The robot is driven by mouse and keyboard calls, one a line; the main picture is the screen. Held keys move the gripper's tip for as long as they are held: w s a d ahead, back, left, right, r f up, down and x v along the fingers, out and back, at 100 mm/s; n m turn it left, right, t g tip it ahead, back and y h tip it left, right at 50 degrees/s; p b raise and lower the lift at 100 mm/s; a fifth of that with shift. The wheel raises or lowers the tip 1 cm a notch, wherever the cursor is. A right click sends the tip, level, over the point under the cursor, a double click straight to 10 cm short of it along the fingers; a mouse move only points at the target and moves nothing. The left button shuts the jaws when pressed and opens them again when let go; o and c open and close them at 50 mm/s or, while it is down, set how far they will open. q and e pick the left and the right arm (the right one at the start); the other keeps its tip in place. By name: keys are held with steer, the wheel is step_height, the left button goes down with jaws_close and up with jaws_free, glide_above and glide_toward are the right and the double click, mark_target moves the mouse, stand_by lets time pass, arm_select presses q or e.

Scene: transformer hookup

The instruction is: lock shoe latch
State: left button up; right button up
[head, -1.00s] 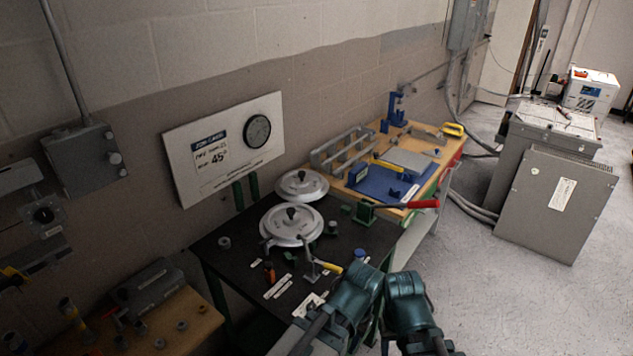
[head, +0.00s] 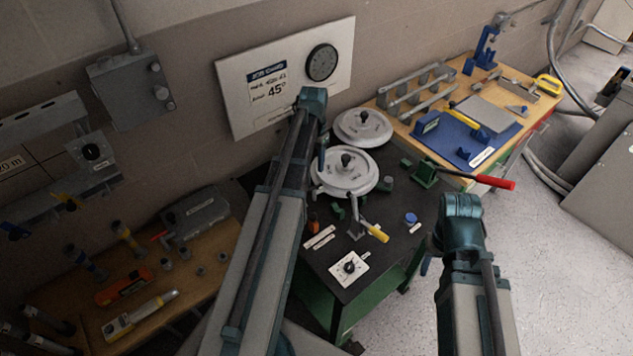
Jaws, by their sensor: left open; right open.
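Two white round shoes stand on the black bench top: a front shoe (head: 343,176) with a dark knob and a rear shoe (head: 363,127). A small metal lever with a yellow grip (head: 378,233) stands in front of the front shoe. A green clamp (head: 424,173) with a long red-tipped handle (head: 494,182) is to their right. I cannot tell which part is the latch. My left gripper (head: 322,158) is at the front shoe's left edge, mostly hidden behind my arm. My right gripper (head: 427,262) is low by the bench's right edge, mostly hidden. Neither visibly holds anything.
A dial plate (head: 348,267), white labels (head: 319,237) and a blue cap (head: 410,218) lie on the bench. A sign with a gauge (head: 284,78) stands behind. A wooden tool table (head: 190,283) is at left; another with a blue mat (head: 465,136) is at back right.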

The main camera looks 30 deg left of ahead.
mark_target(314, 189)
arm_select(q)
step_height(314, 189, down, 14)
steer(key=b, duration=1.4)
steer(key=shift+r, duration=0.1)
jaws_close()
